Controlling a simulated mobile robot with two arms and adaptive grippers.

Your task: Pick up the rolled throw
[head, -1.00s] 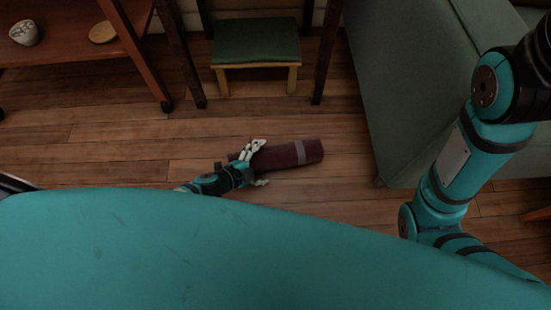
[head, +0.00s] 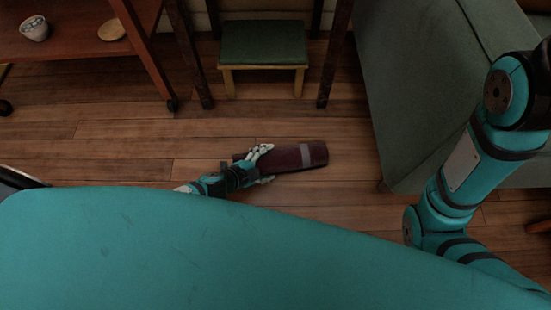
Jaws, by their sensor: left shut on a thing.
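The rolled throw (head: 290,158) is a dark maroon roll with a pale grey band near its right end. It lies roughly sideways at floor level in the middle of the head view; I cannot tell whether it touches the floor. My left gripper (head: 266,165) has its fingers on either side of the roll's left part and is shut on it. The fingers hide a piece of the roll. My right gripper is out of the picture; only my right arm shows at the right.
A small green-topped stool (head: 263,45) stands behind the throw. A green sofa (head: 420,85) is to the right. A wooden shelf table (head: 70,38) at upper left bears a patterned cup (head: 35,29) and a round tan disc (head: 112,30). The wooden floor (head: 130,150) left of the throw is clear.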

